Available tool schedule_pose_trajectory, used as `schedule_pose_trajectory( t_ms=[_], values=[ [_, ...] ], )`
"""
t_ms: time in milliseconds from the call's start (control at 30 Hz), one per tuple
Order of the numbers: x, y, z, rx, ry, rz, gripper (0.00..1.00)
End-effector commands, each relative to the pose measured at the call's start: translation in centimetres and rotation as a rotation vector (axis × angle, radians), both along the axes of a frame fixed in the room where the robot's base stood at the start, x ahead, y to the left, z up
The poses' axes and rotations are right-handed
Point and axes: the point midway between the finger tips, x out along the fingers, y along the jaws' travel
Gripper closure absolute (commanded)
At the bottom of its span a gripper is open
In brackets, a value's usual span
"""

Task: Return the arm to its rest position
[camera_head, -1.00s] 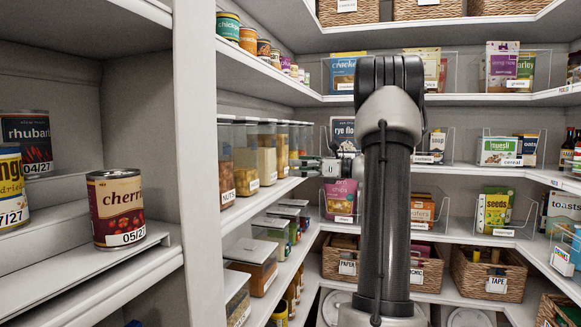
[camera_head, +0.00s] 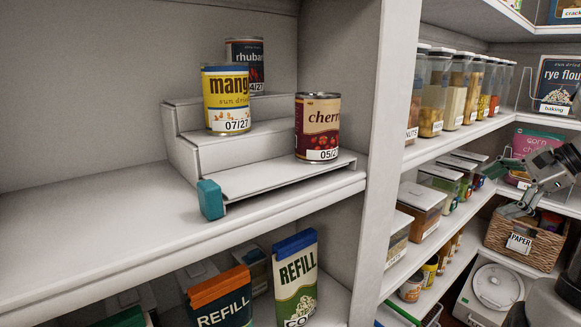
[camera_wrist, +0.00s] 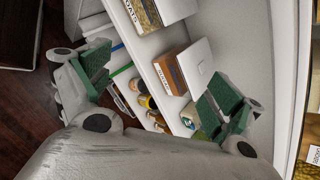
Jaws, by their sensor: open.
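My gripper (camera_head: 510,188) is at the right edge of the head view, its fingers apart with nothing between them. It is in front of the right-hand shelves, clear of the cans. In the wrist view, my gripper (camera_wrist: 160,88) shows two widely spread fingers with green pads, and shelves behind them. Most of my arm is outside the head view; only a part shows at the lower right.
A stepped white riser (camera_head: 250,150) holds a mango can (camera_head: 226,98), a rhubarb can (camera_head: 246,62) and a cherry can (camera_head: 318,127). A white upright panel (camera_head: 388,130) divides the shelves. A wicker basket (camera_head: 552,247) stands near my gripper.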

Motion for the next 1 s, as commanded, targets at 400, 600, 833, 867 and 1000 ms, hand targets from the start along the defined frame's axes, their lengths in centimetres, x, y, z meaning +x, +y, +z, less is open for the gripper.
schedule_pose_trajectory(
  t_ms=[400, 600, 833, 867, 1000],
  values=[
    [-14.9, 6.8, -0.3, -0.853, -0.034, 0.977, 0.07],
    [-17.6, 9.3, 0.8, -1.070, -0.141, 1.208, 0.07],
    [-17.6, 12.4, 2.7, -1.151, -0.307, 1.284, 0.07],
    [-17.5, 12.6, 2.8, -1.152, -0.313, 1.290, 0.07],
    [-17.5, 12.8, 2.8, -1.151, -0.318, 1.298, 0.07]
  ],
)
